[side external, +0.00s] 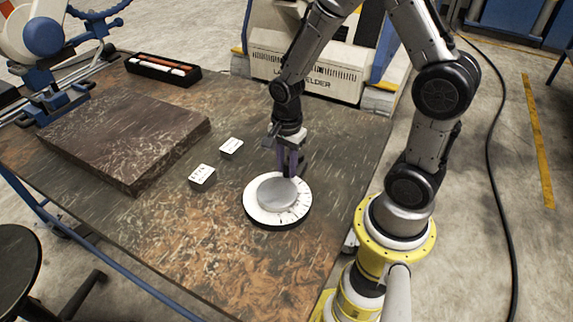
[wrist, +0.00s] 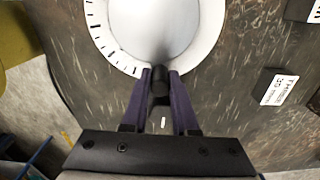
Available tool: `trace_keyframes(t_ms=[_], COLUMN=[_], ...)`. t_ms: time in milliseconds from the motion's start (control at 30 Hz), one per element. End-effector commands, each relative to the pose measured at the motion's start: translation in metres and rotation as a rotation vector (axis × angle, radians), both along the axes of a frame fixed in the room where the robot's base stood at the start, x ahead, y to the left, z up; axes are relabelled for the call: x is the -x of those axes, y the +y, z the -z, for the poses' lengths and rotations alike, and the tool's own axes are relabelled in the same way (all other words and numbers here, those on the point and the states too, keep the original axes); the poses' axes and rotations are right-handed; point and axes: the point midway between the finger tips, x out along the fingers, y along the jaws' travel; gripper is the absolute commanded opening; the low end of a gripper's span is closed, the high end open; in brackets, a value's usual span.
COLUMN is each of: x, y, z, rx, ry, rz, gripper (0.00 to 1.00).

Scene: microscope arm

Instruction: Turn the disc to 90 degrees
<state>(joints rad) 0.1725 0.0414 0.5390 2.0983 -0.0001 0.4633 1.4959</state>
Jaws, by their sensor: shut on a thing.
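The disc (side external: 278,191) is a round silver plate lying flat on a white dial (side external: 256,209) with black tick marks around its rim. In the wrist view the disc (wrist: 165,25) is at the top, cut off by the frame, with ticks on the dial ring (wrist: 103,38) at its left. My gripper (side external: 291,170) points down at the disc's far edge. In the wrist view my gripper (wrist: 160,73) has its purple fingers closed around a small dark knob (wrist: 160,84) at the disc's edge. I cannot read the dial's angle.
Two small label blocks, a nearer one (side external: 202,174) and a farther one (side external: 231,146), stand left of the dial. A thick dark slab (side external: 125,140) and a black tray of rods (side external: 163,69) lie farther left. The table (side external: 190,245) is clear in front of the dial.

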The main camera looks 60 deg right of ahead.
Motion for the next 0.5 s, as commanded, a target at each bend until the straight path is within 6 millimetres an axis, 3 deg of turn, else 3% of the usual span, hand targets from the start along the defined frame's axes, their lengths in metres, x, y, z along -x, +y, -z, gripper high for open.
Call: trace_keyframes(t_ms=[100, 133, 267, 500], x=[-0.0016, -0.0016, -0.0012, -0.0006], y=[-0.0005, -0.0005, -0.0003, -0.0001], z=[-0.0019, -0.0019, -0.0013, -0.0006], rx=[0.001, 0.001, 0.001, 0.0], ry=[-0.005, -0.005, -0.003, -0.001], rz=[-0.002, -0.002, -0.002, -0.002], gripper=[0.0, 0.32, 0.56, 0.57])
